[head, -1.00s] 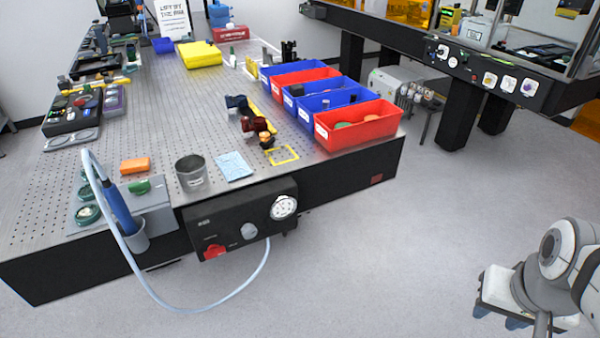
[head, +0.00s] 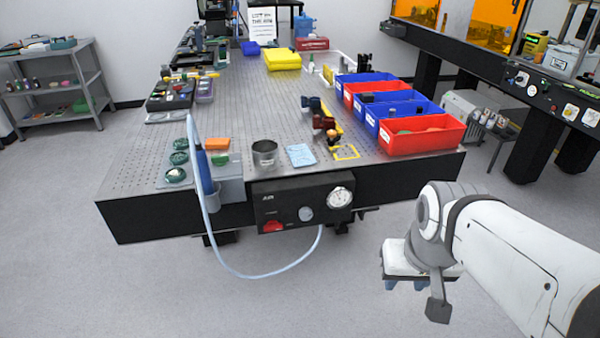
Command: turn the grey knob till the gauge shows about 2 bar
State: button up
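The grey knob (head: 306,214) sits on the front face of a black air panel (head: 268,203) fixed to the table's front edge. The round white gauge (head: 340,197) is at the panel's upper right; its needle is too small to read. A red knob or lever (head: 273,227) is at the panel's lower left. My gripper (head: 404,286) is at the lower right, below the table top, to the right of the panel and apart from the knob. Its blue-grey fingertips point down and are partly hidden by the wrist, so its opening is unclear.
A pale hose (head: 222,262) loops from a blue tool (head: 203,172) in a holder, hanging below the panel's left side. The perforated table (head: 240,120) carries red and blue bins (head: 428,146) at right. The floor before the panel is clear.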

jog(key=shift+w+a+f, duration=0.1)
jog(key=shift+w+a, duration=0.1)
jog(key=shift+a, duration=0.25)
jog(key=shift+o, duration=0.3)
jog(key=shift+d, duration=0.15)
jog(key=shift+o, duration=0.7)
jog(key=shift+f, duration=0.15)
jog(key=o, duration=0.3)
jog(key=shift+n+t, duration=0.3)
jog(key=shift+t, duration=0.3)
jog(key=w+f, duration=0.1)
jog(key=w+b, duration=0.1)
jog(key=w+f+b, duration=0.1)
jog(key=w, duration=0.1)
jog(key=shift+d+f, duration=0.1)
jog(key=shift+f, duration=0.25)
jog(key=n+t+y+b, duration=0.4)
jog(key=n+t+b, duration=0.1)
jog(key=t+b, duration=0.95)
send_near(306, 216)
jog(key=x, duration=0.2)
jog(key=shift+g, duration=0.35)
jog(key=x, duration=0.6)
jog(key=shift+w+r, duration=0.25)
jog(key=shift+w, duration=0.05)
